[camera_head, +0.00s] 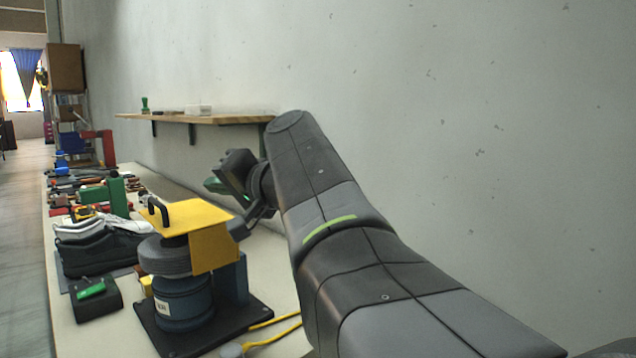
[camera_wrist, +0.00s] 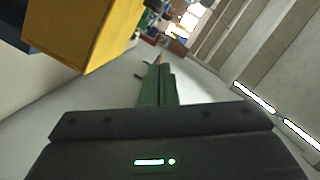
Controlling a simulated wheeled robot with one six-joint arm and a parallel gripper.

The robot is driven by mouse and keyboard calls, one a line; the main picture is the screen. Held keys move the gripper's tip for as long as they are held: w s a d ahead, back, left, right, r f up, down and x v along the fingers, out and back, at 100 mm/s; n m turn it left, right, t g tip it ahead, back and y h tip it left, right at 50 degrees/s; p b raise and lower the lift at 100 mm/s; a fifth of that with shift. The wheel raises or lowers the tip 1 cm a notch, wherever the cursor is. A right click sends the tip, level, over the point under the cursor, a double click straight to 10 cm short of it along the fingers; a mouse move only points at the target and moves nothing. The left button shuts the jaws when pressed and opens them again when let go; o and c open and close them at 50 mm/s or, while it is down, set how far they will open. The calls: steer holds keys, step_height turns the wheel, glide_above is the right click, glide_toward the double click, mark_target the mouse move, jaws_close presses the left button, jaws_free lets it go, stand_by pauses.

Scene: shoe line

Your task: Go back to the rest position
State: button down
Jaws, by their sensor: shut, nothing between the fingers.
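My gripper (camera_head: 213,186) is raised behind and above the yellow-topped machine, near the wall shelf, with my arm stretching back to the lower right. In the wrist view its green fingers (camera_wrist: 158,86) are together, with nothing seen between them. The machine has a yellow guard (camera_head: 212,246) with a black handle, a grey round part and a blue body (camera_head: 184,303) on a dark base plate. The yellow guard also fills the upper left of the wrist view (camera_wrist: 90,30).
A wooden wall shelf (camera_head: 190,118) holds small items close behind my gripper. Dark shoes (camera_head: 100,253), a white shoe, a black block (camera_head: 95,300) with a green top and several tools crowd the bench. A yellow cable (camera_head: 275,322) lies at the front. The wall at right is bare.

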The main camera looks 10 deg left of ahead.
steer(key=shift+s+d+r, duration=0.1)
steer(key=shift+s+d, duration=0.2)
steer(key=shift+d, duration=0.35)
glide_above(177, 223)
steer(key=w+d, duration=0.2)
steer(key=d, duration=0.1)
steer(key=shift+a+f, duration=0.25)
steer(key=shift+f, duration=0.5)
steer(key=shift+s+a+f+b, duration=0.3)
steer(key=shift+s+a+f, duration=0.55)
steer(key=shift+a, duration=0.2)
steer(key=shift+s+a+f, duration=0.25)
steer(key=shift+f, duration=0.05)
steer(key=shift+r, duration=0.1)
